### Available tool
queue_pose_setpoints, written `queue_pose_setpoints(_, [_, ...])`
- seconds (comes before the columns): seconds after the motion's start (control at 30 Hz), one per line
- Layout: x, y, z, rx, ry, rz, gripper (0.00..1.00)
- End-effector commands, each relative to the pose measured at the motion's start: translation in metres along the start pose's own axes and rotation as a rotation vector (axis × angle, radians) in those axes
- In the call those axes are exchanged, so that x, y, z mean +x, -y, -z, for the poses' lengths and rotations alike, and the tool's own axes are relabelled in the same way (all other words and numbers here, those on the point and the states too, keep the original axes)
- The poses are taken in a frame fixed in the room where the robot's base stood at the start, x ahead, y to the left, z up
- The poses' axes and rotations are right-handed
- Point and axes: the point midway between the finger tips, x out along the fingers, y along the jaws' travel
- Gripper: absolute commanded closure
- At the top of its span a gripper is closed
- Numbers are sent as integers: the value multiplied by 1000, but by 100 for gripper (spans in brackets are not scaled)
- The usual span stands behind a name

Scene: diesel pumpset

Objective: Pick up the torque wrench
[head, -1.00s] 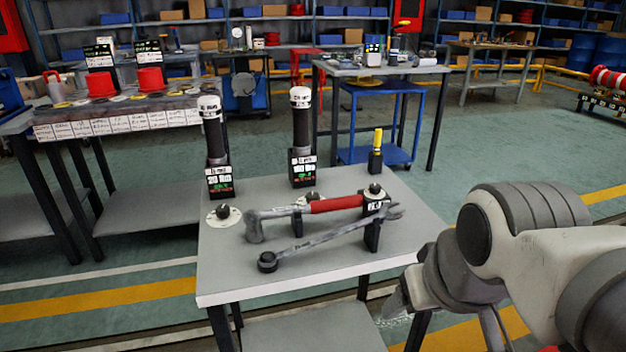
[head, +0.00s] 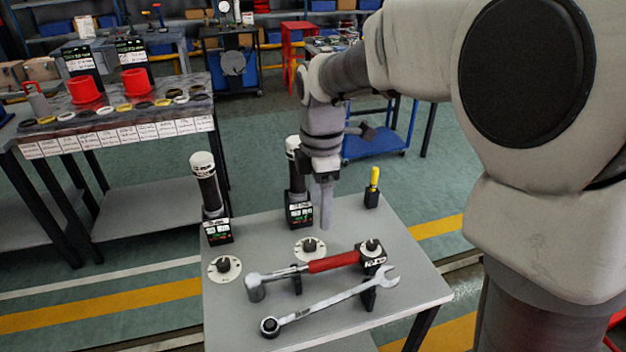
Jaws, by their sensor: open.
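The torque wrench, as I take it, is the red-handled tool (head: 333,262) with a silver shaft and a socket head at its left end. It lies raised on black supports on the grey table (head: 415,287). A silver combination wrench (head: 325,304) lies in front of it, its open end close to the right support. My gripper (head: 324,224) points down behind the red handle, beside the right-hand dark cylinder. It is apart from the wrench and appears empty. The gap between its fingers is hard to see from this side.
Two dark cylinders with white caps, left (head: 208,195) and right (head: 296,185), stand upright in labelled black holders. A yellow-topped tool (head: 374,184) stands at the back right. Two round white dials, left (head: 224,269) and right (head: 309,248), lie near the wrench. The table's right front is clear.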

Motion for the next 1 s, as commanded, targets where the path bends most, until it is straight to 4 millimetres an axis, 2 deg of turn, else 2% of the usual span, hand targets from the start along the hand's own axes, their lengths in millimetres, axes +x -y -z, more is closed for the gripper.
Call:
queue_pose_setpoints(0.07, [3, -3, 2, -29, -1, 10, 31])
queue_pose_setpoints(0.17, [17, -3, 3, -41, -1, 12, 31])
queue_pose_setpoints(0.5, [91, -2, 3, -38, -1, 13, 31])
queue_pose_setpoints(0.6, [108, -2, 3, -38, -1, 11, 31])
queue_pose_setpoints(1.0, [138, -2, 4, -37, -1, 10, 31])
